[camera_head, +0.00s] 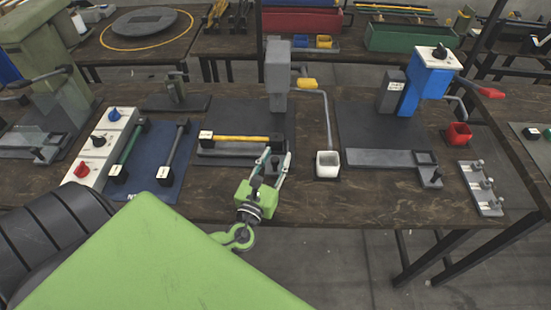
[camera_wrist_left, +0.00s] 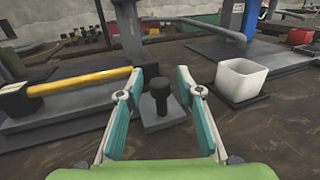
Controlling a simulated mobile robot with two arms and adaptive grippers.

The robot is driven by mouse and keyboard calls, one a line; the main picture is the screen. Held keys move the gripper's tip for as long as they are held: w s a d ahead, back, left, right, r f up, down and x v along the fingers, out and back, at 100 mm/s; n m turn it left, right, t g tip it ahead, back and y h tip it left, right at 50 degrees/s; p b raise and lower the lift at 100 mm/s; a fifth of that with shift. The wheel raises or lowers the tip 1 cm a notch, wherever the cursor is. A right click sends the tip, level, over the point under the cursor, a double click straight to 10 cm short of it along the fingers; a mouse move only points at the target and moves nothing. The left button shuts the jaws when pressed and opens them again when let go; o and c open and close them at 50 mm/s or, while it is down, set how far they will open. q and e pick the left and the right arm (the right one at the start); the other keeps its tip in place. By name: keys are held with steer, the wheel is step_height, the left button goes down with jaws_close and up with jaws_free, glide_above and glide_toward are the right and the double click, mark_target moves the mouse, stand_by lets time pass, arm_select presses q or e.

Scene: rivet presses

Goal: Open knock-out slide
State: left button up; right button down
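A black knob (camera_wrist_left: 160,95) stands upright on a small grey plate (camera_wrist_left: 164,122) at the right end of the left press's grey slide (camera_head: 232,150). My left gripper (camera_head: 277,158) is open, with one teal-padded finger on each side of the knob. A gap shows between each finger and the knob in the left wrist view (camera_wrist_left: 160,76). In the head view the gripper partly hides the knob. My right gripper is not in view.
A blue mat (camera_head: 150,160) with bars lies left.

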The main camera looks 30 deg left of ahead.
arm_select(q)
steer(key=v, duration=1.2)
steer(key=shift+s+f, duration=0.1)
stand_by(0.4)
